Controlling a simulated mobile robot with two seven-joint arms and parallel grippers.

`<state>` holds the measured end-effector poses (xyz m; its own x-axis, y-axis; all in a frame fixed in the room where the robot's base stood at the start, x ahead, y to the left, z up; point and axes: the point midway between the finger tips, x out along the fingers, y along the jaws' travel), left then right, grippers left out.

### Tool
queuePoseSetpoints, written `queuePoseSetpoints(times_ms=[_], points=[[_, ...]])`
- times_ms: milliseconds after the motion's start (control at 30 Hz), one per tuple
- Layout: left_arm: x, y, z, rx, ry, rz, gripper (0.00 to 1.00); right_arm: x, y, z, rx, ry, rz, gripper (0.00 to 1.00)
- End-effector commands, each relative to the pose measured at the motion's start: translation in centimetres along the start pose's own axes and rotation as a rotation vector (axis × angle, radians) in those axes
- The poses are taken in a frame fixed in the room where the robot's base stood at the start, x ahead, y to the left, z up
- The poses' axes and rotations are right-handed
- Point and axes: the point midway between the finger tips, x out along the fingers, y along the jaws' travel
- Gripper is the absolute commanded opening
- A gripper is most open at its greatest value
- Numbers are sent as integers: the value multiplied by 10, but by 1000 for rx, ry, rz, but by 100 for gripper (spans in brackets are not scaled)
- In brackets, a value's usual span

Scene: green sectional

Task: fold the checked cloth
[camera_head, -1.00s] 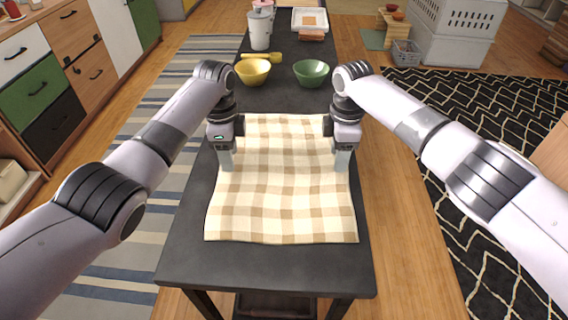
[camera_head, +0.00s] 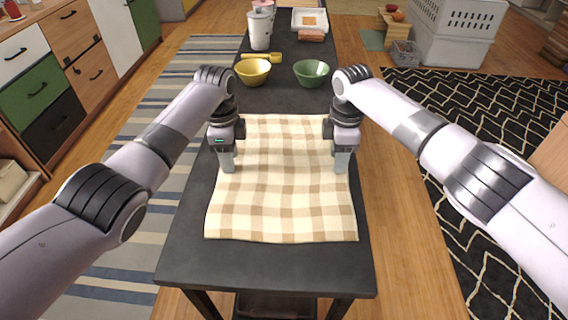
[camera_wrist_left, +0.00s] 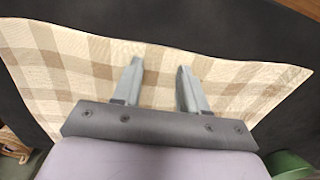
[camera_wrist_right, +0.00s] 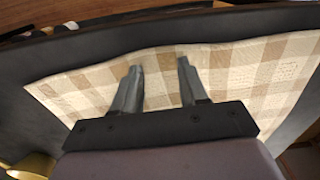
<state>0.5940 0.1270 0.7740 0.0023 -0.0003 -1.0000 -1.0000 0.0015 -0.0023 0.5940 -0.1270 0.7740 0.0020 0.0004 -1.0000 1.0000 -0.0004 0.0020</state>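The beige and cream checked cloth (camera_head: 285,205) lies spread out on the dark table, slightly wavy, with its near edge short of the table's front edge. My left gripper (camera_head: 228,168) is over the cloth's left side. My right gripper (camera_head: 341,168) is over its right side. In the left wrist view the fingers (camera_wrist_left: 160,65) are apart with cloth (camera_wrist_left: 65,65) below and between them. In the right wrist view the fingers (camera_wrist_right: 160,65) are also apart, their tips close to a cloth edge (camera_wrist_right: 225,55). I cannot tell whether the fingertips touch the cloth.
A yellow bowl (camera_head: 253,72) and a green bowl (camera_head: 311,73) stand on the table beyond the cloth. A white canister (camera_head: 260,30) and a white tray (camera_head: 310,18) are farther back. The dark table (camera_head: 265,268) is bare in front of the cloth.

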Motion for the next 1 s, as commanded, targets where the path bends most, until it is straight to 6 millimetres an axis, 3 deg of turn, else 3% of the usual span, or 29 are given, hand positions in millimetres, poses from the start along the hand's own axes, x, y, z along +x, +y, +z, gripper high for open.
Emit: queuePoseSetpoints(times_ms=[33,233,733,1000], points=[[2,1,0,0,0,3,33,2,-1,0,0,-1,-3,33],[2,1,0,-1,-1,4,0,2,-1,0,0,-1,-4,0],[2,1,0,-1,-1,5,0,2,-1,1,1,-2,-5,0],[-10,1,1,-1,-1,4,0,-10,-1,1,1,-2,-4,0]])
